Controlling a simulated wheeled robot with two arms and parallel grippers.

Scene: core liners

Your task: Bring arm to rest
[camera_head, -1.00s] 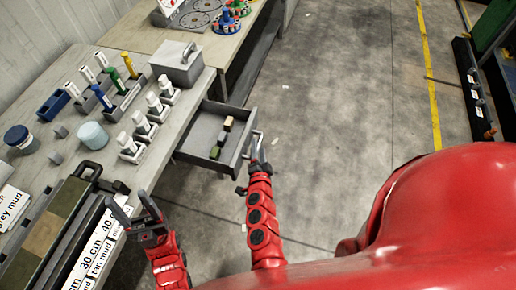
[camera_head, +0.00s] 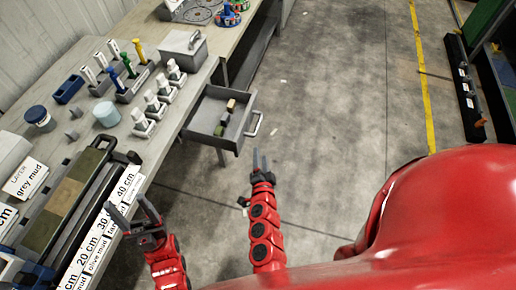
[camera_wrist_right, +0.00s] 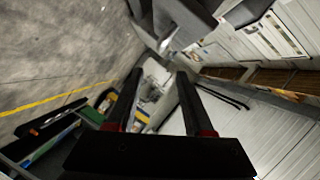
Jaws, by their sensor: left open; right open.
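My left gripper (camera_head: 133,216) is open and empty in the head view, near the front edge of the workbench beside the label strip. My right gripper (camera_head: 260,160) is open and empty, over the floor just in front of the open drawer (camera_head: 203,119). It is apart from the drawer's handle (camera_head: 254,124). In the right wrist view, the two dark fingers of my right gripper (camera_wrist_right: 156,88) stand apart with nothing between them. The drawer holds a few small blocks (camera_head: 225,121).
The workbench (camera_head: 172,128) carries a core tray (camera_head: 69,198), white bottles in holders (camera_head: 156,104), a grey lidded box (camera_head: 181,56) and a pale blue jar (camera_head: 106,113). A label strip (camera_head: 101,229) lies along its front edge.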

